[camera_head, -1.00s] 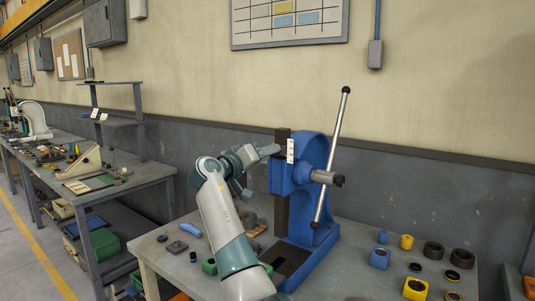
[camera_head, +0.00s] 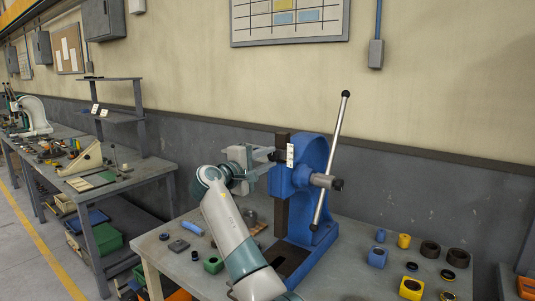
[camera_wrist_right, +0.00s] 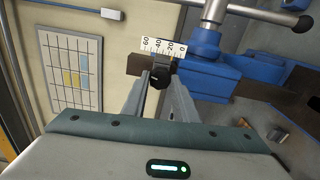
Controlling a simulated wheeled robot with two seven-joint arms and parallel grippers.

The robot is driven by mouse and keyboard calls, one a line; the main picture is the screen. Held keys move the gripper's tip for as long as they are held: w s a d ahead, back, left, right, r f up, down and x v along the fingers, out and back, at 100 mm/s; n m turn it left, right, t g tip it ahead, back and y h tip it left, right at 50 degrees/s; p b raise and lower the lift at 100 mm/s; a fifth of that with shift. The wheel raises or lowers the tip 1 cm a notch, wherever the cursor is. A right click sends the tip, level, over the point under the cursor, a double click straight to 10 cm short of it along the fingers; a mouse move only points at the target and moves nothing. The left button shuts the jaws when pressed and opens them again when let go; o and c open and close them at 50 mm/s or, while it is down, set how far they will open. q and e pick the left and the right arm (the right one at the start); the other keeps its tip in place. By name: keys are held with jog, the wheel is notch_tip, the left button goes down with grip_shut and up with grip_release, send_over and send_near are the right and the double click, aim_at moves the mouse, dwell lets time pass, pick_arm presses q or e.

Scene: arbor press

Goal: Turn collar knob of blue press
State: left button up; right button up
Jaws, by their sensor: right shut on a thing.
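The blue press (camera_head: 318,160) stands upright on the workbench, with its long lever (camera_head: 331,150) slanting up to the right. A white scale plate (camera_head: 290,154) is on its front, and it also shows in the right wrist view (camera_wrist_right: 163,47). Just below the scale there, the small black collar knob (camera_wrist_right: 156,80) sits between the fingertips of my right gripper (camera_wrist_right: 158,84), which is shut on it. In the head view my right gripper (camera_head: 272,157) reaches the press's left side; the knob is too small to make out there. My left gripper is not in view.
Blue, yellow and dark round parts, such as a yellow block (camera_head: 412,288), lie on the bench right of the press. A green block (camera_head: 213,265) and small parts lie left. Another bench (camera_head: 125,182) with a shelf stands at the far left.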

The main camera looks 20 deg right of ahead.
jog(key=shift+n+p, duration=1.15)
jog(key=shift+n, duration=0.65)
jog(key=o, duration=1.1)
jog(key=shift+c, duration=0.2)
jog(key=shift+a, duration=0.1)
